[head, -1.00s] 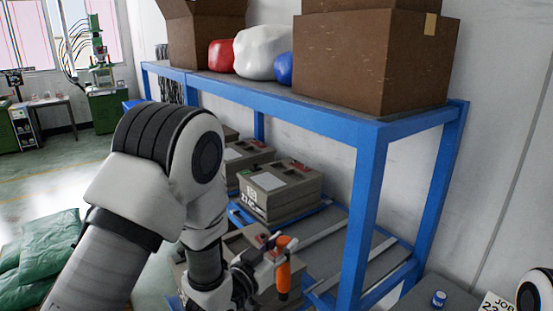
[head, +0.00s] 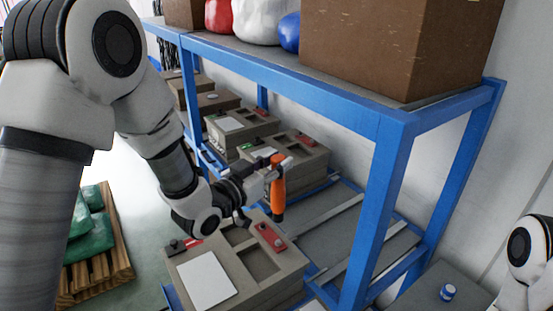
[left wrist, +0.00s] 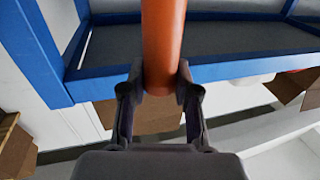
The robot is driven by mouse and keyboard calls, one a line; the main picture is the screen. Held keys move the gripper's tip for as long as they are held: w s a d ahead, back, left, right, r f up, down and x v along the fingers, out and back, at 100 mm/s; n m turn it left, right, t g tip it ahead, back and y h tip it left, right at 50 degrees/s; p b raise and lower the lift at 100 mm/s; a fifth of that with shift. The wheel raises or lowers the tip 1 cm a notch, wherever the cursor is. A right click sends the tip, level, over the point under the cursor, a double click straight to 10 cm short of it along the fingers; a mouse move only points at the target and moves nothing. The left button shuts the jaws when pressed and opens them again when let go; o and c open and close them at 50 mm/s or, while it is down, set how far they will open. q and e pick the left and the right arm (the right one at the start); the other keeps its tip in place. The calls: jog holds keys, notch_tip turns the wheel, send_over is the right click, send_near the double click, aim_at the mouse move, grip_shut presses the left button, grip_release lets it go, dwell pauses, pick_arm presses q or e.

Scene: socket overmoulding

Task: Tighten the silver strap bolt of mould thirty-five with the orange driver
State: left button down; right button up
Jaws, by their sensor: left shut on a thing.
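My left gripper (head: 268,180) is shut on the orange driver (head: 278,188), which hangs roughly upright with its lower end above the nearest mould (head: 235,262). In the left wrist view the driver (left wrist: 163,40) stands between the two fingers (left wrist: 160,88). The nearest mould is a grey-brown block with a white plate (head: 206,281), a red strap (head: 269,237) at its right and another at its left (head: 180,246). Small bolts show on the straps, but their colour is hard to tell. No mould number is readable now. My right gripper is out of view.
More moulds (head: 300,160) stand in a row behind on the lower shelf. A blue rack post (head: 382,215) rises to the right of the driver, and the upper shelf beam (head: 300,90) runs above. Green sacks lie on a pallet (head: 112,255) at left.

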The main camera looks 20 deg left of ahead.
aim_at(272, 192)
pick_arm(q)
jog(key=shift+s+r, duration=0.15)
jog(key=shift+s, duration=0.25)
jog(key=w+f+b, duration=0.2)
jog(key=f, duration=0.1)
jog(key=shift+w+a+f, duration=0.1)
jog(key=shift+w+f, duration=0.1)
jog(key=f+b, duration=0.1)
jog(key=s+b, duration=0.1)
jog(key=shift+s+f+b, duration=0.15)
jog(key=shift+f+b, duration=0.15)
jog(key=shift+f, duration=0.05)
jog(key=f+b, duration=0.2)
jog(key=f, duration=0.1)
jog(key=shift+w, duration=0.4)
jog(key=shift+s+r, duration=0.1)
jog(key=shift+s, duration=0.05)
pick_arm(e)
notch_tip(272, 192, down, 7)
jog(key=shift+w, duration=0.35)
pick_arm(q)
jog(key=shift+s+b, duration=0.1)
jog(key=shift+b, duration=0.2)
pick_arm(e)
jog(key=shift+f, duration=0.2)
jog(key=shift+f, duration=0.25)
